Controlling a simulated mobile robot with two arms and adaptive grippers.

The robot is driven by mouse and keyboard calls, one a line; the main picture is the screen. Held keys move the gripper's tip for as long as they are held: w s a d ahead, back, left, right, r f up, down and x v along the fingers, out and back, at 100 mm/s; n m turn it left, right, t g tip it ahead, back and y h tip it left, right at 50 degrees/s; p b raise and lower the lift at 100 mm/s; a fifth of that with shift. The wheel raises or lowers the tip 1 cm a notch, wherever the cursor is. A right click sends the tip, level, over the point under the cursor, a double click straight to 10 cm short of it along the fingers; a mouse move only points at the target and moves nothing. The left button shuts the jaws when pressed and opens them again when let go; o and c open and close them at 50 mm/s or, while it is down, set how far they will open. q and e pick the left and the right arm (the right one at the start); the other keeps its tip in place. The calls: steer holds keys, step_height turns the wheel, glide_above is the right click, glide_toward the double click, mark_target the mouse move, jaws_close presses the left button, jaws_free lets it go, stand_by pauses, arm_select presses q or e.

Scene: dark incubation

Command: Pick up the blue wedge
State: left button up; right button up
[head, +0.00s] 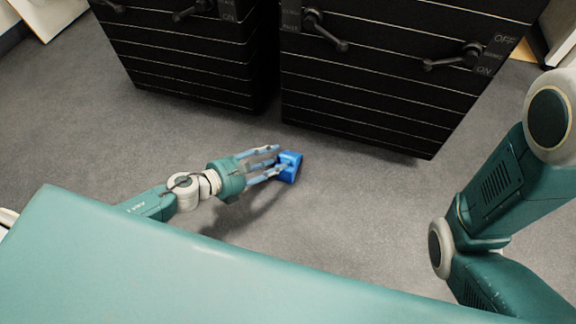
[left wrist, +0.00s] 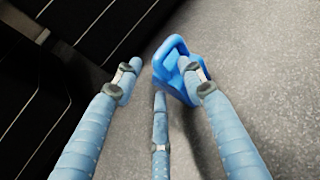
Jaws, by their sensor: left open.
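The blue wedge (head: 290,166) is a small, bright blue piece on the grey floor, in front of the black cabinets. My left gripper (head: 276,159) reaches in from the left with its fingers spread and their tips at the wedge. In the left wrist view the wedge (left wrist: 172,60) shows a loop-like upper part and lies beyond the fingers of the left gripper (left wrist: 161,76). The right finger overlaps it; the left finger stands apart from it. I cannot tell whether any finger touches it. My right gripper is out of view.
Two black cabinets (head: 365,75) with lever handles and ON/OFF labels stand behind the wedge, the left one (head: 190,55) separated by a narrow gap. The grey floor (head: 350,210) around the wedge is clear. My right arm is at the right edge.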

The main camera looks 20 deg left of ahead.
arm_select(q)
steer(key=shift+c, duration=0.5)
jaws_close()
steer(key=shift+r, duration=0.1)
